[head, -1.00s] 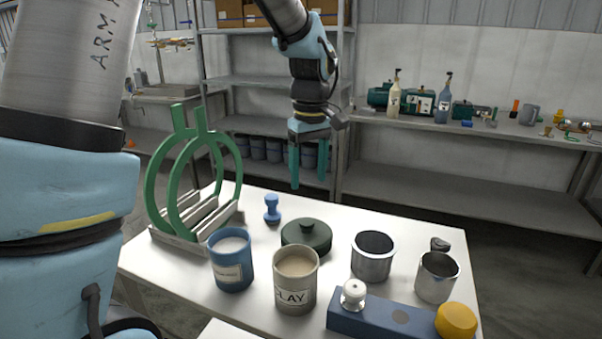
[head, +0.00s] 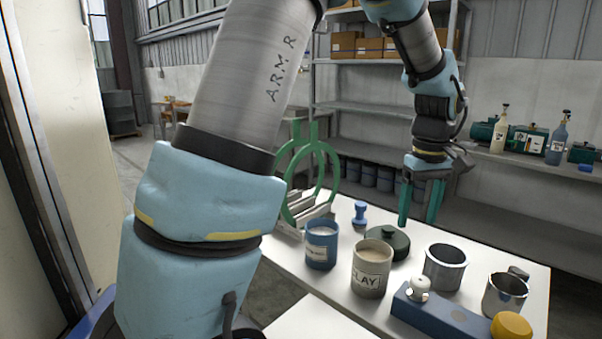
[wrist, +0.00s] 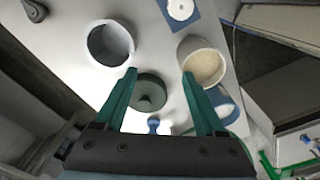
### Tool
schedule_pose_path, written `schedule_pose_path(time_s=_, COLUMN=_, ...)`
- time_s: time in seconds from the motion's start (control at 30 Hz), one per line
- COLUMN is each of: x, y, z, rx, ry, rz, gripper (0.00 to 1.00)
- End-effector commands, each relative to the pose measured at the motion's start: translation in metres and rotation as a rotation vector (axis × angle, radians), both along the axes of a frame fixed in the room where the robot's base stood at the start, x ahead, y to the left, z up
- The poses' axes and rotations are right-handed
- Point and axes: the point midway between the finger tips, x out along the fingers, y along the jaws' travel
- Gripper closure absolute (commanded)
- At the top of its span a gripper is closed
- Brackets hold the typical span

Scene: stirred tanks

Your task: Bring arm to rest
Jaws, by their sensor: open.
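My gripper (head: 421,204) hangs fingers-down above the far side of the white table (head: 515,264). Its two green fingers are apart with nothing between them. In the head view it is above and behind the dark green lid (head: 388,243). In the wrist view my gripper (wrist: 158,92) is open, and the green lid (wrist: 150,92) shows on the table below, between the fingers. My arm reaches across the picture from the lower left, and its near part hides the table's left side.
The table holds a blue cup (head: 321,245), a CLAY cup (head: 371,270), a blue stamp-like piece (head: 360,215), a metal pot (head: 444,267), a metal mug (head: 505,294), a blue block (head: 440,314) and a yellow knob (head: 512,327). Green rings (head: 327,160) stand at the left. Shelves (head: 345,103) stand behind.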

Motion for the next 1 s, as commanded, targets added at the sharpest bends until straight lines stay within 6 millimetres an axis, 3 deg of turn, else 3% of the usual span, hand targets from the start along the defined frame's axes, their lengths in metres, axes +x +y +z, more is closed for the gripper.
schedule_pose_path(time_s=0.27, x=0.011, y=0.038, z=-0.006, rx=-0.007, ry=-0.007, rz=-0.029, gripper=0.28)
schedule_pose_path(time_s=0.47, x=0.019, y=0.08, z=-0.012, rx=-0.014, ry=-0.017, rz=-0.067, gripper=0.28)
schedule_pose_path(time_s=0.73, x=0.017, y=0.179, z=-0.029, rx=-0.022, ry=-0.047, rz=-0.146, gripper=0.28)
schedule_pose_path(time_s=0.9, x=-0.008, y=0.258, z=-0.045, rx=-0.014, ry=-0.08, rz=-0.218, gripper=0.28)
schedule_pose_path(time_s=1.0, x=-0.024, y=0.287, z=-0.052, rx=-0.007, ry=-0.097, rz=-0.255, gripper=0.28)
